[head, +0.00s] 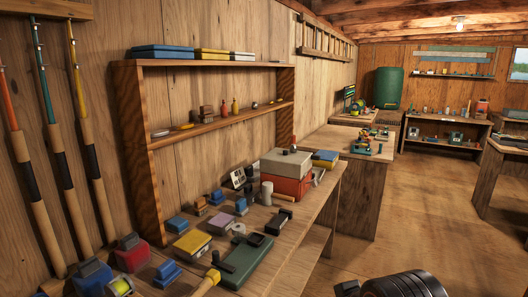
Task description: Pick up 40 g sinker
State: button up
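I cannot pick out the 40 g sinker for sure; the small items are too small to read any weight mark. A small grey upright cylinder (266,193) stands on the left workbench (312,208), in front of a red and grey box; I cannot tell whether it is a sinker. A dark ribbed part of my own arm shows at the bottom right edge. My gripper's fingers are not in view.
A wooden shelf (126,110) holds small items and boxes above the bench. Fishing rods lean at left. The floor (420,200) at right is open.

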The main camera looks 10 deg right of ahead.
aim_at(293, 148)
jog(key=i+l+u, duration=0.15)
jog(key=u, duration=0.25)
jog(key=i+l+u, duration=0.1)
jog(key=l+u, duration=0.15)
jog(key=u, duration=0.15)
jog(key=i+l+u, duration=0.1)
jog(key=l+u, duration=0.15)
jog(key=u, duration=0.15)
jog(key=l+u, duration=0.4)
jog(key=i+j, duration=0.05)
jog(key=j, duration=0.05)
